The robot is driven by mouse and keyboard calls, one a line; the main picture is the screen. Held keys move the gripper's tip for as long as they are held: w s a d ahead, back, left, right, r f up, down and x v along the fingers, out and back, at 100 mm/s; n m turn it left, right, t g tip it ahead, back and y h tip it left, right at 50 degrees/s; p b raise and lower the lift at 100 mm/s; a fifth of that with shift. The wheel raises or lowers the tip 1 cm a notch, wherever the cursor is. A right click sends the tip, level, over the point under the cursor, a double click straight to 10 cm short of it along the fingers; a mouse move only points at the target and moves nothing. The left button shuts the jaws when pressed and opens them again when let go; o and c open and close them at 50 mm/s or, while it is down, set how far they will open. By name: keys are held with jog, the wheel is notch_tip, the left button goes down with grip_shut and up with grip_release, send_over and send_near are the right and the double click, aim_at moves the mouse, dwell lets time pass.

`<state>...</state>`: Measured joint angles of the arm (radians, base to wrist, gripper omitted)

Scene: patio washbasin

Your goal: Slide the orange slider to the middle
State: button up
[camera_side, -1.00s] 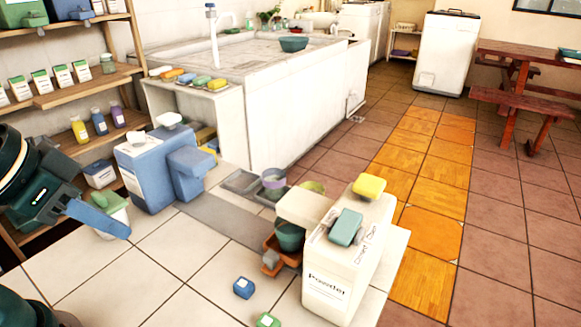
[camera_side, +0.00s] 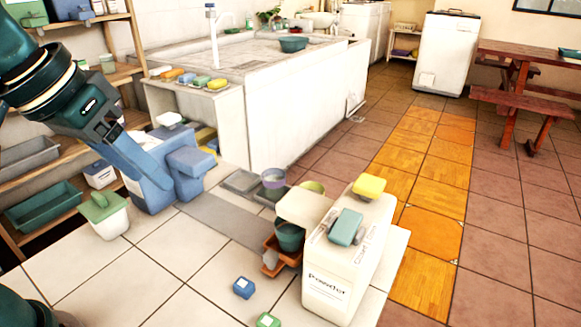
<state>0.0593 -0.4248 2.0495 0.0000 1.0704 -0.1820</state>
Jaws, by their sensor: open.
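An orange-brown piece (camera_side: 272,262) shows low at the left side of the white powder box (camera_side: 345,262); it is partly hidden by a teal cup (camera_side: 289,236) and a cream block (camera_side: 306,206). I cannot tell whether this piece is the orange slider. A teal block (camera_side: 345,228) sits on the sloping top of the powder box, beside small lettering, and a yellow block (camera_side: 369,187) is at its upper end. My gripper (camera_side: 158,178) is at the left, in front of the blue box, well apart from the powder box. It is open, with nothing seen in it.
A blue box (camera_side: 188,172) stands behind my gripper. A white tub with a green lid (camera_side: 104,212) is to the left. Small blue (camera_side: 243,287) and green (camera_side: 268,320) blocks lie on the tiled surface. The grey strip (camera_side: 225,224) between gripper and powder box is mostly clear.

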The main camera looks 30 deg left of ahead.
jog(key=w+d+g, duration=0.2)
jog(key=w+d, duration=0.1)
jog(key=w, duration=0.3)
jog(key=m+g, duration=0.1)
jog(key=g, duration=0.1)
send_over(271, 254)
jog(key=f, duration=1)
jog(key=shift+w+a+f, duration=0.15)
jog(key=shift+w+a, duration=0.25)
jog(key=shift+g, duration=0.6)
jog(key=f, duration=0.4)
jog(key=s+f, duration=0.1)
jog(key=f, duration=0.1)
jog(key=shift+d+f, duration=0.1)
jog(key=shift+d, duration=0.3)
jog(key=shift+w+f, duration=0.1)
jog(key=shift+f, duration=0.65)
grip_shut()
jog(key=shift+r, duration=0.1)
